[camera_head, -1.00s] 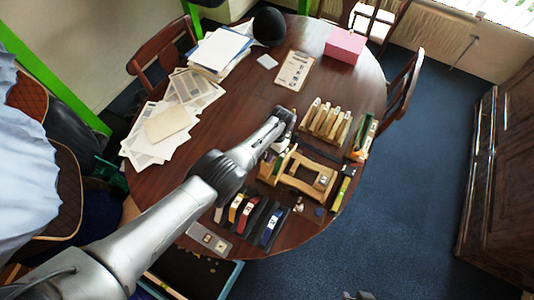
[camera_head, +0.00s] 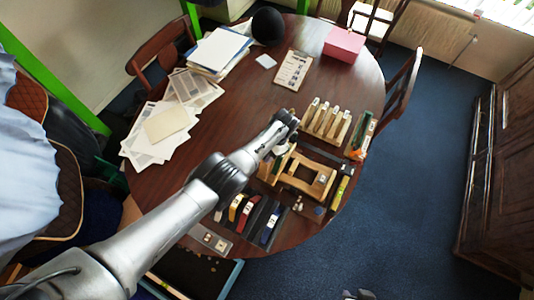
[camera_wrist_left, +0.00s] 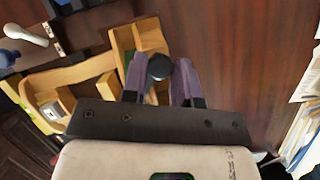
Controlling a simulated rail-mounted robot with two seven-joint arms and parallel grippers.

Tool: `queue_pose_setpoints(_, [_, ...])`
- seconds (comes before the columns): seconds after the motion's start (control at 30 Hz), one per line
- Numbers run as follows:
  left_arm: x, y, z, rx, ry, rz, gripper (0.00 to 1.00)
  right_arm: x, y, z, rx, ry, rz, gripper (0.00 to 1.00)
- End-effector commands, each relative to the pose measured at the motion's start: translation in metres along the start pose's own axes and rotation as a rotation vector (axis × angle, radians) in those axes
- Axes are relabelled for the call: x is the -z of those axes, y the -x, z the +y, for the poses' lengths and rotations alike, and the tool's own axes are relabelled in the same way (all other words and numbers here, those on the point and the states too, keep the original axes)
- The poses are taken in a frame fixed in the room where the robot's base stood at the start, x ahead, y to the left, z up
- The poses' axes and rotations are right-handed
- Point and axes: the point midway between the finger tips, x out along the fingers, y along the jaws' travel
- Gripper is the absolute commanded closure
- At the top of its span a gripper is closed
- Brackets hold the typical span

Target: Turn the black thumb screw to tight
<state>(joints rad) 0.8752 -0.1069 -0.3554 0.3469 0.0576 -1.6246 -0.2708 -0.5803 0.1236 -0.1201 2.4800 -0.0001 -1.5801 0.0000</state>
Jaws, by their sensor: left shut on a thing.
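The black thumb screw (camera_wrist_left: 159,67) shows in the left wrist view as a round dark knob beside the end of a wooden frame. My left gripper (camera_wrist_left: 160,78) is shut on it, with one purple finger on each side. The light wooden frame (camera_wrist_left: 80,73) lies left of the fingers in that view. In the head view the wooden frame (camera_head: 310,187) lies on the right part of the table, and my left gripper (camera_head: 277,150) is at its left end. The screw itself is hidden there by my wrist.
A wooden rack (camera_head: 325,125) stands just behind the frame. A dark mat with coloured strips (camera_head: 262,222) lies in front of it. Papers (camera_head: 170,125) cover the table's left side, and a pink box (camera_head: 344,44) stands at the back. The middle of the table is clear.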

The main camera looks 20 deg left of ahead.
Motion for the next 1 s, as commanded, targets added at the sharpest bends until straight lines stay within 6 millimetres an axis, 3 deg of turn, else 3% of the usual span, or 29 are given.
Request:
queue_pose_setpoints(0.07, [0.0,0.0,0.0,0.0,-0.001,0.0,0.97,0.0,0.0,-0.001,0.002,-0.002,0.0,0.57])
queue_pose_setpoints(0.1, [0.0,0.0,0.0,0.0,-0.001,0.0,0.7,0.0,0.0,-0.001,0.003,-0.003,0.0,0.57])
queue_pose_setpoints(0.33, [0.0,0.0,0.0,-0.001,0.0,0.0,0.48,0.0,0.0,-0.002,0.006,-0.007,0.001,0.57])
queue_pose_setpoints(0.67, [0.0,0.006,0.0,0.0,0.001,0.001,0.48,0.001,0.001,-0.002,0.005,-0.007,0.001,0.57])
queue_pose_setpoints(1.0, [0.0,0.065,0.0,0.001,0.001,0.004,0.48,0.002,0.007,0.001,-0.001,0.001,0.0,0.57])
